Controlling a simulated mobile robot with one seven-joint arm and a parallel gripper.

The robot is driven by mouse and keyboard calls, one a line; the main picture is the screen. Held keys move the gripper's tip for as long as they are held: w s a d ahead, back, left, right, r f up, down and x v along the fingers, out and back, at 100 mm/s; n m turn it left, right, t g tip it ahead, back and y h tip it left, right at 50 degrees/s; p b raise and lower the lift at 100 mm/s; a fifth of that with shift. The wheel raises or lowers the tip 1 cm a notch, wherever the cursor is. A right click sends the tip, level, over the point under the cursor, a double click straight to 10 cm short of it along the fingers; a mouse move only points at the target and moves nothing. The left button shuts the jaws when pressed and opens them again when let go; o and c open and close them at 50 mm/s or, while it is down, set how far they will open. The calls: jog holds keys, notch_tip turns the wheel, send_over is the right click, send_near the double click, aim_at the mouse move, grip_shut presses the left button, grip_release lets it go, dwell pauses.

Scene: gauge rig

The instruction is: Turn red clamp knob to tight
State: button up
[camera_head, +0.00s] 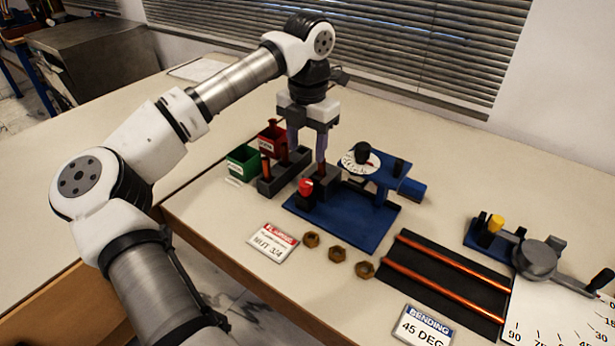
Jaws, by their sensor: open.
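The red clamp knob (306,187) sits on the front of a dark clamp block at the left end of the blue flaring rig (345,217). Whether the knob is tight or loose cannot be told. My gripper (308,160) points down above the dark clamp blocks, behind the knob and apart from it. Its two fingers are spread. A reddish upright piece shows near the right finger; I cannot tell whether they touch. The fingertips are partly lost among the dark blocks.
Green (242,161) and red (272,138) bins stand left of the rig. A white dial (350,165) and blue arm stand at its right. Brass nuts (337,254) and a label card (272,242) lie in front. Copper tubes (445,277) lie on a black mat at right.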

aim_at(306, 182)
notch_tip(306, 182, down, 10)
jog(key=shift+r+p, duration=0.25)
jog(key=shift+p, duration=0.15)
jog(key=shift+c, duration=0.4)
jog(key=shift+w, duration=0.1)
jog(key=c, duration=0.9)
jog(key=shift+a+f+m+b, duration=0.15)
jog(key=shift+m+b, duration=0.15)
jog(key=shift+b, duration=0.3)
jog(key=shift+m+b, duration=0.4)
jog(key=shift+r+m, duration=0.2)
jog(key=shift+m, duration=0.1)
jog(key=o, duration=1)
jog(key=shift+r, duration=0.15)
